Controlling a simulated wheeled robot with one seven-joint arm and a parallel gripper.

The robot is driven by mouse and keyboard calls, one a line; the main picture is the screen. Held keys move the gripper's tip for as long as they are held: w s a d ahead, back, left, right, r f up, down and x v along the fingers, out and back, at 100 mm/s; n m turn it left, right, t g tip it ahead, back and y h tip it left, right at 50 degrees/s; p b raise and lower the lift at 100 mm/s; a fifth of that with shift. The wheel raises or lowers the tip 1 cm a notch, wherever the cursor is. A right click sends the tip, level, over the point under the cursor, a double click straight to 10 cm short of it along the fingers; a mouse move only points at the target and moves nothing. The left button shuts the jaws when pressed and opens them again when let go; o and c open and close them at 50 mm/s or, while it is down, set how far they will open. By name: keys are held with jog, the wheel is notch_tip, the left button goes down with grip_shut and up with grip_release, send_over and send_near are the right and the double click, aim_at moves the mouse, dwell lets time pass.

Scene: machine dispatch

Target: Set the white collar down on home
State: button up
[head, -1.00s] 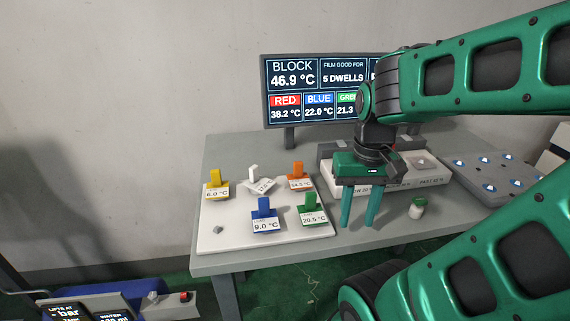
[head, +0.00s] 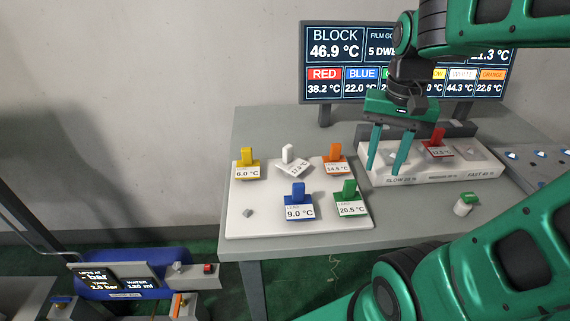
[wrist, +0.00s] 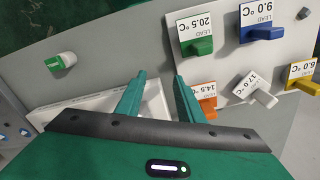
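The white collar (head: 288,153) has an upright white tab and a tag reading about 17.0 °C. It sits askew on the white board (head: 240,218), between the yellow and orange collars. It also shows in the wrist view (wrist: 262,94). I see no place marked home. My gripper (head: 387,170) points down to the right of the orange collar, over or near the left end of the long white block. Its two green fingers are apart with nothing between them. In the wrist view the fingertips (wrist: 158,82) are clear of the white collar.
On the board are the yellow (head: 244,164), orange (head: 336,160), blue (head: 297,202) and green (head: 347,199) collars and a small grey knob (head: 248,212). A red collar (head: 436,143) sits on the long block (head: 420,176).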

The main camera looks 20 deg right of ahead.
jog(key=w+a+r+m, duration=0.2)
jog(key=w+a+r, duration=0.25)
jog(key=w, duration=0.35)
jog(key=m, duration=0.2)
send_near(287, 145)
jog(key=shift+s+f, duration=0.25)
jog(key=shift+s, duration=0.1)
notch_tip(287, 145, down, 10)
jog(key=shift+w+d+r, duration=0.1)
jog(key=shift+w, duration=0.05)
grip_shut()
